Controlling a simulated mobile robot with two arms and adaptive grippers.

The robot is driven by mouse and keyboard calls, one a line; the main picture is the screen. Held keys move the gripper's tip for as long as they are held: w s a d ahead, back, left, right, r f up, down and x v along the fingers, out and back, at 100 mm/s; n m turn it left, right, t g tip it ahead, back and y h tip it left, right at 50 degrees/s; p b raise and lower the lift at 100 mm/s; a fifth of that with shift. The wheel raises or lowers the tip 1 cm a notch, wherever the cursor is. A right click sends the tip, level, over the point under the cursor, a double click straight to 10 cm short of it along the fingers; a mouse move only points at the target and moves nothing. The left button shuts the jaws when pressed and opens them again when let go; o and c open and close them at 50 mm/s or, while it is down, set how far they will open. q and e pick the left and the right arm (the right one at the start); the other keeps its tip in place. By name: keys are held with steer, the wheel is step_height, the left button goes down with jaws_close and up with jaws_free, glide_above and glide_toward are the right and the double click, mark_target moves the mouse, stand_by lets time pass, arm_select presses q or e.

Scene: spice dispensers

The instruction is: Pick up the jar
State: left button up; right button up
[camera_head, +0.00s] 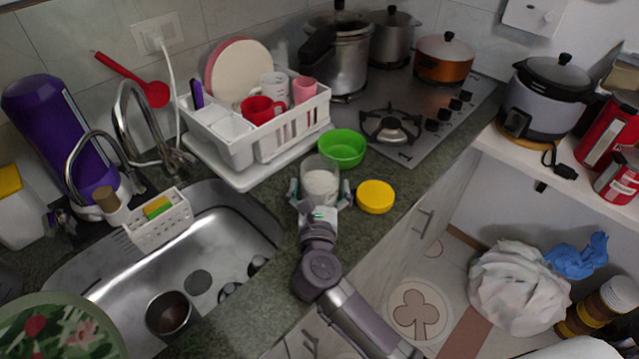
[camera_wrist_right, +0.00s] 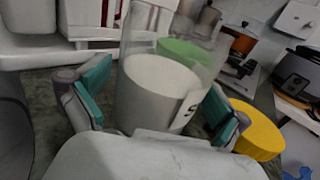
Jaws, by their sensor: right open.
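The jar (camera_head: 320,179) is a clear glass cylinder part filled with something white. It stands upright on the dark counter between the sink and the stove. My right gripper (camera_head: 319,199) is open around it, with one finger on each side. In the right wrist view the jar (camera_wrist_right: 160,85) fills the middle, between the teal pads of the gripper (camera_wrist_right: 150,110). Whether the pads touch the glass I cannot tell. A yellow lid (camera_head: 375,196) lies on the counter just right of the jar, and shows in the wrist view too (camera_wrist_right: 258,130). My left gripper is not in view.
A green bowl (camera_head: 343,147) stands close behind the jar. A white dish rack (camera_head: 250,135) with cups and plates is behind left. The steel sink (camera_head: 225,225) lies left and the stove (camera_head: 425,110) behind right. The counter's front edge is close to the right of my arm.

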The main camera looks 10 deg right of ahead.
steer(key=shift+c, duration=0.2)
steer(key=c, duration=1.6)
steer(key=shift+r, duration=0.15)
steer(key=shift+r, duration=0.1)
